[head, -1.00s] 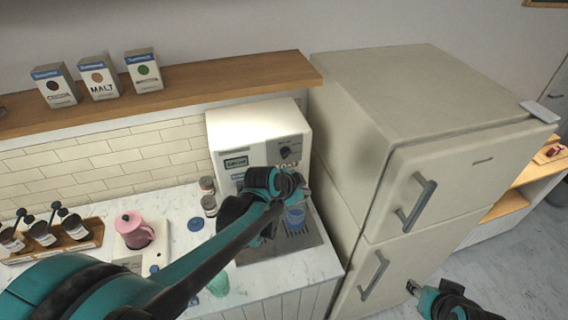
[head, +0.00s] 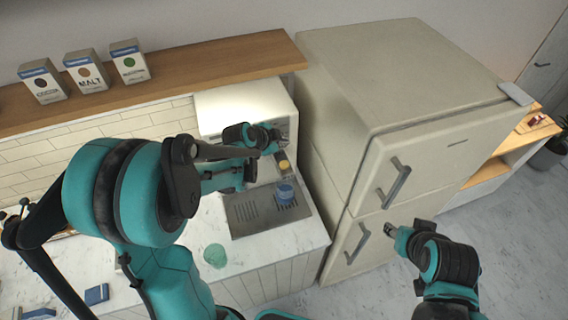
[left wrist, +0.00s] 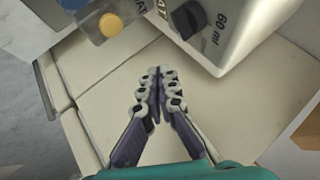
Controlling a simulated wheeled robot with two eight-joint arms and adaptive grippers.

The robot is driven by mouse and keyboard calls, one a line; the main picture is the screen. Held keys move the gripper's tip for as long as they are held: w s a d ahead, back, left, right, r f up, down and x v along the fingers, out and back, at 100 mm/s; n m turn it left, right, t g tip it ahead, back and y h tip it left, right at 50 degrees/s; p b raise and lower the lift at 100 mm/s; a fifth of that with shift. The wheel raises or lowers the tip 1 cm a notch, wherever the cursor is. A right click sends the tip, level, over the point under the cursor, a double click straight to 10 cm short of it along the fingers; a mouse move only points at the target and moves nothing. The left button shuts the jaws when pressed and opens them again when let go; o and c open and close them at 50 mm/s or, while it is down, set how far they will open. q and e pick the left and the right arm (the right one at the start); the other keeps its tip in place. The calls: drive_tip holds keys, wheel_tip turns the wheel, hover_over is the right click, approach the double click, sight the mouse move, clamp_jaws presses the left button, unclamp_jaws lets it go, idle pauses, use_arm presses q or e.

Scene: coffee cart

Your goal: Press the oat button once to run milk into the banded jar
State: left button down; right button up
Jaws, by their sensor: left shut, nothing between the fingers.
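The white milk machine (head: 240,104) stands on the counter, its front partly covered by my left arm. My left gripper (head: 274,138) is by the upper right of the machine's front. In the left wrist view its fingers (left wrist: 158,78) are shut and empty, below the machine's dark dial (left wrist: 188,18) marked 60 ml. A yellow round part (left wrist: 110,25) shows to the left there. Lettering beside it is cut off, and I cannot identify the oat button. My right gripper (head: 391,230) is before the fridge.
The cream fridge (head: 400,110) stands close on the right of the machine. A wooden shelf (head: 200,68) with several cartons runs above the counter. A green round item (head: 215,255) and a small blue block (head: 96,294) lie on the counter. Open floor is at right.

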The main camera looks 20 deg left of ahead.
sight(283, 165)
use_arm(q)
wheel_tip(283, 165, down, 8)
drive_tip(key=b, duration=0.6)
drive_tip(key=shift+f+b, duration=0.35)
idle(0.9)
drive_tip(key=shift+f+b, duration=0.4)
drive_tip(key=shift+b, duration=0.1)
drive_tip(key=shift+f+b, duration=0.5)
drive_tip(key=shift+b, duration=0.05)
idle(0.6)
drive_tip(key=shift+r, duration=0.1)
drive_tip(key=shift+r+p, duration=0.65)
drive_tip(key=shift+r, duration=0.2)
drive_tip(key=shift+r, duration=0.1)
